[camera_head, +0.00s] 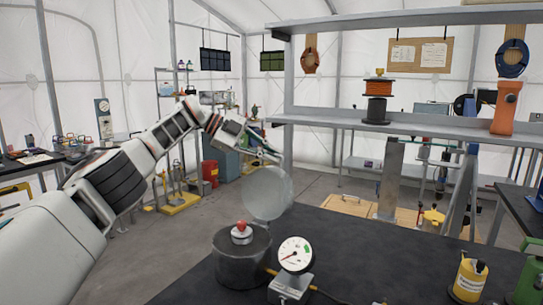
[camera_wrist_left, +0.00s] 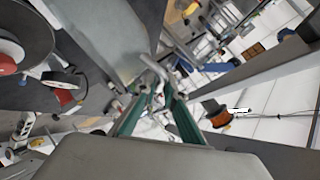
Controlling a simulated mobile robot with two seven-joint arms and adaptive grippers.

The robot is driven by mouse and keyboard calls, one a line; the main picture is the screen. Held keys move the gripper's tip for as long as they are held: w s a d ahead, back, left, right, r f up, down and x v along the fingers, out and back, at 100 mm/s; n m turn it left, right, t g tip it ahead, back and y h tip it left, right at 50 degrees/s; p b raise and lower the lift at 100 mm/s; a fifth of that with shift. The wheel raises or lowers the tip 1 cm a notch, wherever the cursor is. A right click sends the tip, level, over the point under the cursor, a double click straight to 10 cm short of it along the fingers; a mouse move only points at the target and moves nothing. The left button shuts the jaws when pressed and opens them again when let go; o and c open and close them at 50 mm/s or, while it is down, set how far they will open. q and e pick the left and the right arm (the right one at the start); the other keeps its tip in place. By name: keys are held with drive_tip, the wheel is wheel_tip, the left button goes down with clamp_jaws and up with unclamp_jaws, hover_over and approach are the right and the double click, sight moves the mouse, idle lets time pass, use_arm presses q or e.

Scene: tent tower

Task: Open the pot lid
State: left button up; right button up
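The dark pot (camera_head: 242,265) stands upright on the black table, with a red knob (camera_head: 241,227) on a pale disc at its top. The knob also shows in the left wrist view (camera_wrist_left: 6,64). A round, grey translucent lid (camera_head: 268,193) stands on edge, off the pot, behind and right of it. It appears as a pale sheet in the left wrist view (camera_wrist_left: 112,38). My left gripper (camera_head: 277,160) is at the lid's upper rim. Its green fingers (camera_wrist_left: 157,82) are close together and appear shut on the rim; the exact contact is hard to see. My right gripper is not in view.
A pressure gauge (camera_head: 295,254) stands close right of the pot. A yellow bottle (camera_head: 469,278) is at the table's right. A metal shelf (camera_head: 400,125) with an orange spool (camera_head: 378,88) rises behind. The table's middle is clear.

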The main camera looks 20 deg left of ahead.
use_arm(q)
drive_tip(key=shift+o, duration=1)
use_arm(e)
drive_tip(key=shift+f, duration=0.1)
use_arm(q)
drive_tip(key=v, duration=0.7)
drive_tip(key=shift+s+a+r, duration=0.15)
drive_tip(key=shift+a+r, duration=0.05)
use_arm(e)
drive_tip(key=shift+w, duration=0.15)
